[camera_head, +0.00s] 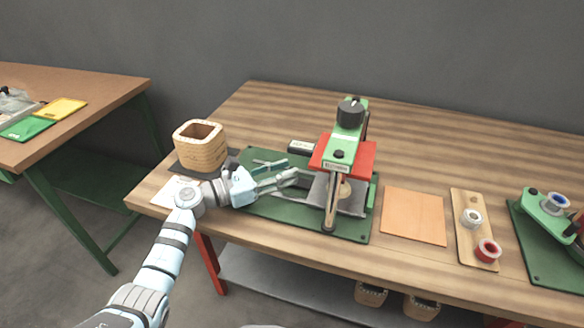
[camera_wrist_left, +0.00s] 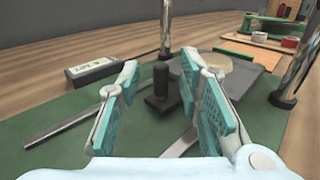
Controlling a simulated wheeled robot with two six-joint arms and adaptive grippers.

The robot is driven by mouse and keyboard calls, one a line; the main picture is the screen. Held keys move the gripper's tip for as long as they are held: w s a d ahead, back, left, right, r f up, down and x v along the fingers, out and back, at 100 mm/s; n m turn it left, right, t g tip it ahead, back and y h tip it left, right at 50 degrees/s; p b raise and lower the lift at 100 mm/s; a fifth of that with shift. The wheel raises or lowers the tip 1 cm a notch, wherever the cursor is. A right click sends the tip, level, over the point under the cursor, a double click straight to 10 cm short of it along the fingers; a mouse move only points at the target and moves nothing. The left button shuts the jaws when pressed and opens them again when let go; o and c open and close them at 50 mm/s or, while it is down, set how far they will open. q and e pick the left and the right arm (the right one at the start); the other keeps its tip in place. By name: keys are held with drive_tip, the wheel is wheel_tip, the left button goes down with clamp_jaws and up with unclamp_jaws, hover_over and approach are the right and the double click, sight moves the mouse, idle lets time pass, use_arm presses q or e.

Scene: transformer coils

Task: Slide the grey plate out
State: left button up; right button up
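The grey plate (camera_head: 350,198) lies flat in the green press (camera_head: 343,150), under its red part and between its posts. In the left wrist view the plate (camera_wrist_left: 252,78) shows beyond my fingers, partly hidden by the right one. A round tan piece (camera_wrist_left: 232,62) lies on it. My left gripper (camera_head: 291,172) is open, low over the green base (camera_head: 275,210), left of the plate and pointing at it. In the left wrist view a black upright knob (camera_wrist_left: 161,80) shows between its fingers (camera_wrist_left: 160,72). Contact cannot be told. My right gripper is not in view.
A wooden box (camera_head: 202,152) stands behind my left wrist. A small labelled block (camera_wrist_left: 93,71) and a thin metal strip (camera_wrist_left: 72,125) lie near the gripper. Right of the press are an orange sheet (camera_head: 414,216) and a board with spools (camera_head: 470,200).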

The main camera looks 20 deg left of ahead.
use_arm(q)
drive_tip(key=shift+x, duration=1.35)
clamp_jaws()
